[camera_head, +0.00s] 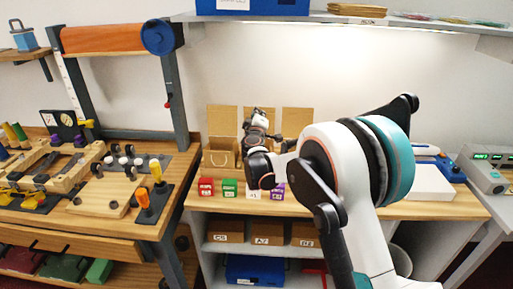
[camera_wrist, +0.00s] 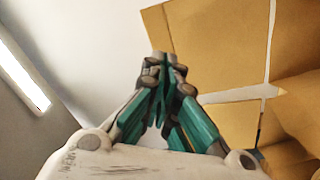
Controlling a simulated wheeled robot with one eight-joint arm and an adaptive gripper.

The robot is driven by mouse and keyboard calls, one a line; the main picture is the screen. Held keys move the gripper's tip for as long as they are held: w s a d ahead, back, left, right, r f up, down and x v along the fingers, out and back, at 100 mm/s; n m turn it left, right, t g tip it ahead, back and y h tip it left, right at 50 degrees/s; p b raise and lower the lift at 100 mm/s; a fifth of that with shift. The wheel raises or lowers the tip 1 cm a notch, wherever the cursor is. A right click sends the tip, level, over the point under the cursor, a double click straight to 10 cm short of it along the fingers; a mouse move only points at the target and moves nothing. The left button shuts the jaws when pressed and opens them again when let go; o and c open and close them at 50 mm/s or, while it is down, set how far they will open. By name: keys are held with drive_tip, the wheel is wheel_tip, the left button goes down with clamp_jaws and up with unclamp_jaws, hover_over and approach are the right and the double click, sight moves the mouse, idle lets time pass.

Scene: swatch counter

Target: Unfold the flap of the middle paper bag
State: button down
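Three brown paper bags stand side by side against the wall on the counter. The left bag (camera_head: 222,122) shows a raised back panel and a pale string handle. The middle bag (camera_head: 271,120) is mostly hidden behind my gripper (camera_head: 259,113) and arm. The right bag (camera_head: 297,121) is partly covered by my arm. In the wrist view, my gripper (camera_wrist: 162,68) has its teal fingers together at the tips, beside the edge of a brown paper panel (camera_wrist: 207,45). I see nothing clearly held between them. Another brown panel (camera_wrist: 297,40) lies across a pale gap.
Small red (camera_head: 206,187), green (camera_head: 229,188), white (camera_head: 253,191) and purple (camera_head: 277,190) boxes line the counter front. A wooden workbench (camera_head: 110,225) with tools and a tall frame stands left. A shelf (camera_head: 410,21) hangs above. A white block (camera_head: 430,184) sits right.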

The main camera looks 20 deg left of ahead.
drive_tip(key=b+v, duration=0.1)
drive_tip(key=v, duration=0.6)
drive_tip(key=shift+s, duration=0.3)
drive_tip(key=shift+d, duration=0.15)
